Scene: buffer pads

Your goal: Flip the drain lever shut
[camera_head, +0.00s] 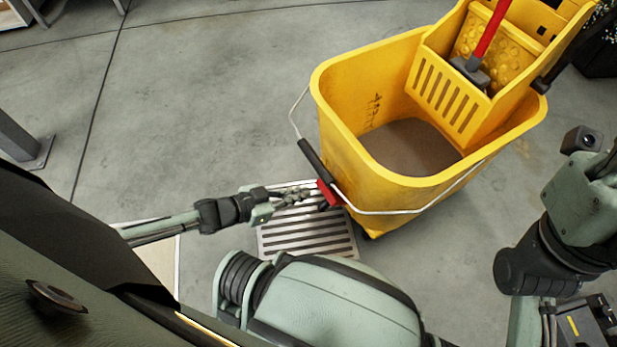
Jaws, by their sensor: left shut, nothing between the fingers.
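A yellow mop bucket (345,130) stands on the floor. A small red lever (328,193) sticks out low on its near left side, just above a slotted metal floor grate (310,235). My left gripper (306,194) is shut and empty. Its fingertips are just left of the red lever, over the grate, and I cannot tell whether they touch it. The lever's far side and its joint with the bucket are partly hidden. My right arm shows at the right edge, but its fingers do not show.
The bucket's wire handle with a black grip (314,158) hangs close above the lever. A wringer (450,90) with a red mop handle (489,35) sits in the bucket, above brownish water (410,145). Concrete floor left of the bucket is clear. A metal post foot (35,153) stands far left.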

